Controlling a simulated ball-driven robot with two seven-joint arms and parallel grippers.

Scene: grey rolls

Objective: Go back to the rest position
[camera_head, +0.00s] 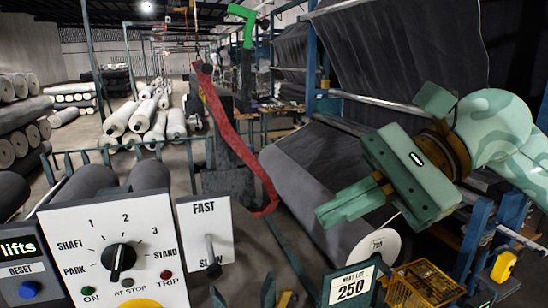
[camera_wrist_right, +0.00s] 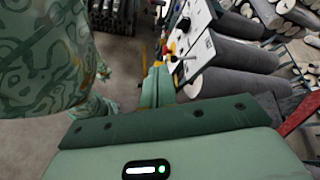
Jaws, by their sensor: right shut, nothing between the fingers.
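My right gripper (camera_head: 330,212) hangs in the air at the right of the head view, in front of the large grey roll. Its fingers are together with nothing between them, and they point left and slightly down. It is apart from the control panel (camera_head: 70,225) at the lower left. In the right wrist view my right gripper's fingers (camera_wrist_right: 158,84) show beyond the green gripper body, with the panel's edge (camera_wrist_right: 203,52) close beside them in the picture. My left gripper is in neither view.
The panel carries a black knob (camera_head: 119,257), and beside it a FAST/SLOW plate (camera_head: 205,222) has its lever at SLOW.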

